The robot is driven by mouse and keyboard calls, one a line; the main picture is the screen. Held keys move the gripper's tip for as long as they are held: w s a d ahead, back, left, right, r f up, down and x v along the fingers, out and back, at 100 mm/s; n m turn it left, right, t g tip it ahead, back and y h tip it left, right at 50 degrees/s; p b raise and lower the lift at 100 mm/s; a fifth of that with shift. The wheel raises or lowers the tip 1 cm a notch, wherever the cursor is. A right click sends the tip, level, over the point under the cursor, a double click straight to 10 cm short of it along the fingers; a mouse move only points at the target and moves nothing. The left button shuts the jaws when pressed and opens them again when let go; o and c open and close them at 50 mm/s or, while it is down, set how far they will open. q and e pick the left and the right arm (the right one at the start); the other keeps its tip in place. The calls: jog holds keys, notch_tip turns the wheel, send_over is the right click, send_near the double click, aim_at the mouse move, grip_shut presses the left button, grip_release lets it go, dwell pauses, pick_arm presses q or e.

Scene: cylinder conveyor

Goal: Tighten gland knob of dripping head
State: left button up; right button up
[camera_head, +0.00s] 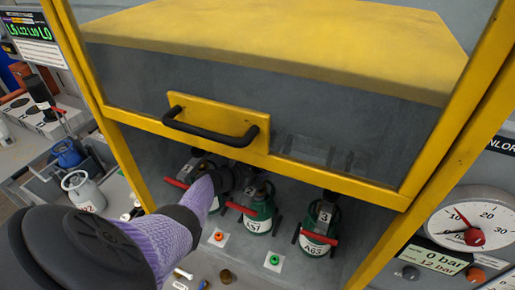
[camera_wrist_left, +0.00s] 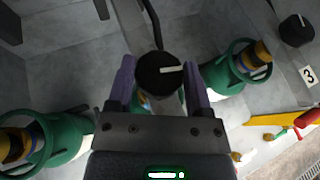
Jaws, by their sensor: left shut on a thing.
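Three green cylinders stand in a row under numbered filling heads in the head view. The right one (camera_head: 315,247) is under the head with plate 3 (camera_head: 325,213); the middle one (camera_head: 258,222) is beside my gripper. The left one is mostly hidden by my arm. My left gripper (camera_head: 226,181) reaches under the guard to the heads. In the left wrist view its purple fingers (camera_wrist_left: 159,88) are on both sides of a round black knob (camera_wrist_left: 160,72) with a white mark, shut on it. Another black knob (camera_wrist_left: 296,30) is at the upper right near plate 3. I cannot see any drip.
A yellow-framed clear guard with a black handle (camera_head: 212,133) hangs just above my gripper. Red levers, one (camera_head: 319,237) at head 3, stick out in front. Orange (camera_head: 219,236) and green (camera_head: 274,260) buttons are in front. A pressure gauge (camera_head: 470,229) is at right.

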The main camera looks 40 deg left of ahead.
pick_arm(q)
jog(key=shift+a+m+g+h+b, duration=0.15)
jog(key=shift+m+g+h+b, duration=0.15)
jog(key=shift+m+h+b, duration=1)
jog(key=shift+r, duration=0.1)
jog(key=o, duration=1.3)
jog(key=p+v, duration=0.5)
jog(key=v, duration=0.4)
jog(key=shift+s+a+r, duration=0.1)
jog(key=shift+s+a, duration=0.1)
jog(key=shift+s, duration=0.15)
